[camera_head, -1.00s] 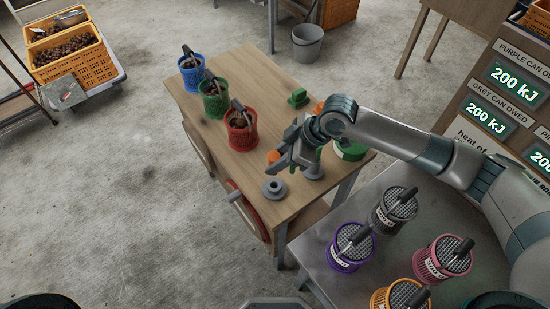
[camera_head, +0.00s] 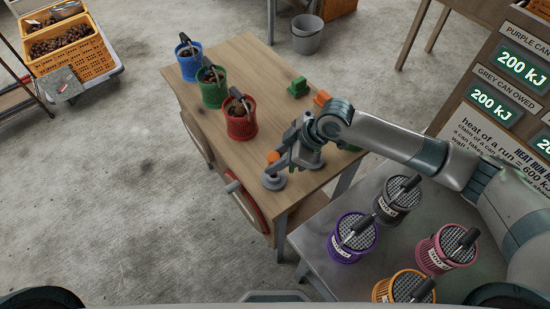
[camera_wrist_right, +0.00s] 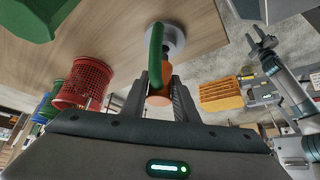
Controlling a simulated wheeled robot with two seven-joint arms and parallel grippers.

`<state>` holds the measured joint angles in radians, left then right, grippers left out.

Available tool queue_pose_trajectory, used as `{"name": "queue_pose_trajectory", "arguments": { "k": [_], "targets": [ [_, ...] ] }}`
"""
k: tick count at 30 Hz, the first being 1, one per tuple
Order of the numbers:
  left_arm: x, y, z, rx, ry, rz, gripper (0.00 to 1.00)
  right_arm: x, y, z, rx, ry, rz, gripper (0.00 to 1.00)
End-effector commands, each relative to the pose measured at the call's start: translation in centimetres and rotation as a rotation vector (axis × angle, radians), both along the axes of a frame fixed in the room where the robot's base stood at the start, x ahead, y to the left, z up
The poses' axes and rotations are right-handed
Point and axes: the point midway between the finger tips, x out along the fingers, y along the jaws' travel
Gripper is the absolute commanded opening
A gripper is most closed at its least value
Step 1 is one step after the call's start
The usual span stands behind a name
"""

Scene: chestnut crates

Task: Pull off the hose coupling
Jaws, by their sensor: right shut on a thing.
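My right gripper (camera_head: 283,164) is low over the wooden bench, next to a grey round base (camera_head: 273,181). In the right wrist view its fingers (camera_wrist_right: 160,82) are shut on an orange piece (camera_wrist_right: 158,99), which I take for the hose coupling. A curved green piece (camera_wrist_right: 155,52), possibly the hose, runs from the orange piece toward the grey base (camera_wrist_right: 175,38). An orange part (camera_head: 273,157) also shows beside the fingers in the head view. Whether it is still joined to the base I cannot tell. What looks like my left gripper (camera_wrist_right: 262,42) is small in the right wrist view.
Blue (camera_head: 190,61), green (camera_head: 212,90) and red (camera_head: 240,118) baskets stand along the bench's left side. A green block (camera_head: 298,87) lies farther back. Several lidded cans, one purple (camera_head: 347,245), stand on the grey table at the front right. A red wheel (camera_head: 246,208) is on the bench's side.

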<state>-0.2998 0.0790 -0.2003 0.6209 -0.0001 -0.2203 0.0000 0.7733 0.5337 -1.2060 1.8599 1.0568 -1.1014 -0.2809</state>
Motion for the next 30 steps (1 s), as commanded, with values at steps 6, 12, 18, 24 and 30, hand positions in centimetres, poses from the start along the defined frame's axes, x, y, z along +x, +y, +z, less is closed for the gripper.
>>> {"name": "queue_pose_trajectory", "arguments": {
  "k": [6,12,18,24,30],
  "targets": [
    [-0.01,0.01,0.0,0.0,0.0,0.0,0.36,0.02,0.03,0.02,0.001,-0.001,0.001,0.0],
    [-0.02,0.02,0.0,0.0,0.0,0.0,0.36,0.02,0.03,0.04,0.001,-0.002,0.0,0.0],
    [-0.04,0.04,0.15,0.0,0.0,0.0,0.36,0.02,0.04,0.1,0.001,-0.001,0.001,0.0],
    [-0.05,0.05,0.54,0.0,0.001,0.0,0.36,0.01,0.05,0.15,0.002,-0.002,0.0,0.0],
    [-0.06,0.09,0.6,0.001,0.001,0.0,0.36,0.02,0.05,0.07,0.002,-0.002,0.0,0.0]
  ]
}}
